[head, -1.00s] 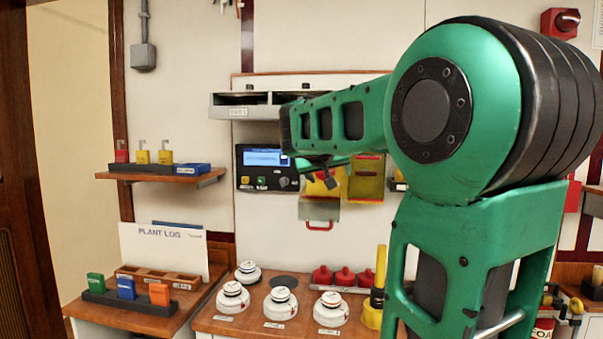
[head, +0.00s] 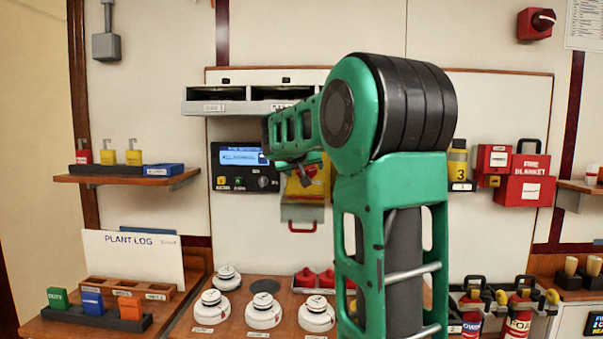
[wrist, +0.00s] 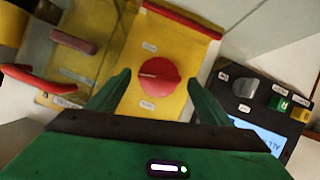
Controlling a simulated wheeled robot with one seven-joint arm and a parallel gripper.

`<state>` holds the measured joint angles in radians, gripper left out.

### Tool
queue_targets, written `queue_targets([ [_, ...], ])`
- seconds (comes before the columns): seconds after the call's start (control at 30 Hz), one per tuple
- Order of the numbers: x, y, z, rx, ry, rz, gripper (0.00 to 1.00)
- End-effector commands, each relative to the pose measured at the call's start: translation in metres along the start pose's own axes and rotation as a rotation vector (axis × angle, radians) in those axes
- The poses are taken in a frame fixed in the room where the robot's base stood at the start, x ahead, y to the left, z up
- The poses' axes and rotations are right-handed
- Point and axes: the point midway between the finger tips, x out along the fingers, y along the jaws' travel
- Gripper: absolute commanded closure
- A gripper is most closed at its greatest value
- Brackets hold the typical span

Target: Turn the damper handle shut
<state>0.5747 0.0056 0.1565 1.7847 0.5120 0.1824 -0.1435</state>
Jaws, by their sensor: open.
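In the wrist view a round red knob (wrist: 160,78) with a pale pointer line sits on a yellow plate (wrist: 185,38). It is the turning handle in front of me; its small labels are unreadable. My gripper (wrist: 159,76) is open, one green finger on each side of the knob in the picture. I see no contact, and cannot tell the remaining depth. In the head view the yellow housing (head: 312,186) is partly covered by my arm and gripper. A clear flap (head: 302,212) with a red pull handle (head: 302,228) hangs below it; that pull also shows in the wrist view (wrist: 38,85).
A control panel with a lit display (head: 240,157) and a grey knob (wrist: 243,87) is close beside the yellow housing. A grey shelf unit (head: 250,95) juts out above. Several white round detectors (head: 263,311) stand on the bench below.

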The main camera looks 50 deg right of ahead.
Motion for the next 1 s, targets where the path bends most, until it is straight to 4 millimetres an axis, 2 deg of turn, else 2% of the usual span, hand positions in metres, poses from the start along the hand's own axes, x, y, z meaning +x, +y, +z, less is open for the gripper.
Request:
queue_targets([
  [0.2, 0.0109, -0.0012, 0.0, 0.0, 0.0, -0.002, 0.27],
  [0.43, 0.0112, -0.001, -0.0001, 0.0, 0.0, -0.002, 0.27],
  [0.47, 0.0112, -0.0009, -0.0001, 0.0, 0.0, -0.002, 0.3],
  [0.6, 0.0111, -0.001, -0.0001, 0.0, 0.0, -0.002, 0.63],
  [0.63, 0.0111, -0.0011, -0.0001, -0.001, 0.0, -0.002, 0.68],
  [0.8, 0.0108, -0.0013, -0.0001, 0.012, 0.001, -0.008, 0.68],
  [1.0, 0.0107, 0.0006, 0.0002, 0.142, 0.001, -0.062, 0.68],
])
